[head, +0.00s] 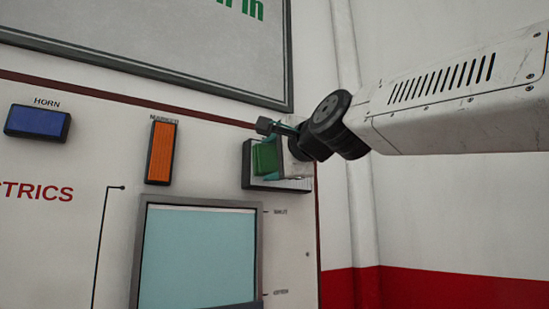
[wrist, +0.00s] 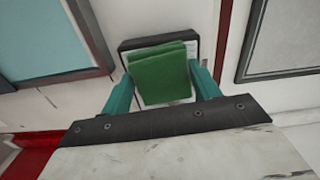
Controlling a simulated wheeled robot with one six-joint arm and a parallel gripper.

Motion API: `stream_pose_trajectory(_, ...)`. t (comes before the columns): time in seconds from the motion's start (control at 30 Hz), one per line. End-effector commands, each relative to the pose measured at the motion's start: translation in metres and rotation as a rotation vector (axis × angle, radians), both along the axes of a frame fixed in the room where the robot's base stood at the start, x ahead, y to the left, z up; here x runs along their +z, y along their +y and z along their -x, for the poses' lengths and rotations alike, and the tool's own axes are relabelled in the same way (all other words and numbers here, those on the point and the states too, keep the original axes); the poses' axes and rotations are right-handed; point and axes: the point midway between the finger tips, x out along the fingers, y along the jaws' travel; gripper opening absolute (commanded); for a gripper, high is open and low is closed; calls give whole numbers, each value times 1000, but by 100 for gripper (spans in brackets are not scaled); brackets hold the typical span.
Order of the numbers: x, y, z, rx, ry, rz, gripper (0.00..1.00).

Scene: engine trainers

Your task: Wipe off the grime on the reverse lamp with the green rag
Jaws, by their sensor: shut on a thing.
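The green rag (head: 265,159) is held in my gripper (head: 270,160) at the right side of the panel. In the wrist view the rag (wrist: 160,70) is folded between the two teal fingers of my gripper (wrist: 163,88). The reverse lamp (head: 248,181) is a pale lens in a dark frame, right behind the rag. In the wrist view its dark frame (wrist: 128,43) shows around the rag. The rag covers most of the lens, so any grime is hidden. I cannot tell whether the rag touches the lens.
An orange marker lamp (head: 160,152) and a blue horn block (head: 38,123) are on the panel to the left. A framed blue-green window (head: 198,256) is below. A grey-framed board (head: 150,40) hangs above. The wall right of the panel is bare.

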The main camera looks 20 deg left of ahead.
Motion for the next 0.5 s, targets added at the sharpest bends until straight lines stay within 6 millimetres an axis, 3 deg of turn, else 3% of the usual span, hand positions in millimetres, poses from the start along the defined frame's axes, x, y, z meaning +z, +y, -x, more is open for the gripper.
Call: stream_pose_trajectory(0.5,0,8,-7,1,0,0,43)
